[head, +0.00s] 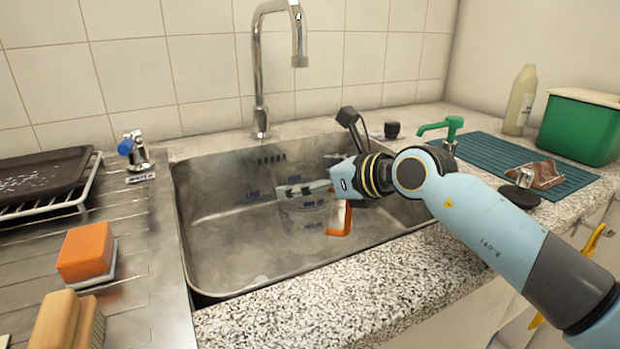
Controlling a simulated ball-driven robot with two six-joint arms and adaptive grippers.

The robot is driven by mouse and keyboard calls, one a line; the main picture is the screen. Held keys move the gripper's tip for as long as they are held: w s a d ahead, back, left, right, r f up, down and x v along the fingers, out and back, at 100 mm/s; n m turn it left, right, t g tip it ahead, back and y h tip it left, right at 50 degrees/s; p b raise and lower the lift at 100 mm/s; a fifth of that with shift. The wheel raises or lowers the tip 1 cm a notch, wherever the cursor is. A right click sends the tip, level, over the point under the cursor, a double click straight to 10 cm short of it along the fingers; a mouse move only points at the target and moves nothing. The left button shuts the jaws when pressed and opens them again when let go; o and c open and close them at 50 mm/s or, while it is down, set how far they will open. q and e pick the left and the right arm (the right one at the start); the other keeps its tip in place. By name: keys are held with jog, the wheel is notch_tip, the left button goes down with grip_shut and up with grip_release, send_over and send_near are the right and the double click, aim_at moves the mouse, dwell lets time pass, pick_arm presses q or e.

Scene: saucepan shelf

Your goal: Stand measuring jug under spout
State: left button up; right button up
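A clear measuring jug (303,216) with blue markings and an orange handle (341,222) is in the steel sink (225,240). I cannot tell whether its base touches the sink floor. The chrome tap's spout end (299,61) points down, well above the jug in the picture. My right gripper (296,188) reaches in from the right, its fingers across the jug's upper part and just above the handle. The fingers overlap the jug in view, so whether they grip it is unclear. My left gripper is out of view.
Blue tap knob (126,147), orange sponge (86,252) and brush (60,320) are on the left drainer. A green soap pump (450,130), teal mat (490,158), bottle (521,98) and green tub (582,128) stand at right. The sink's left half is clear.

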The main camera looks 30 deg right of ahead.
jog(key=p+v, duration=0.4)
jog(key=v, duration=0.8)
jog(key=shift+r, duration=0.2)
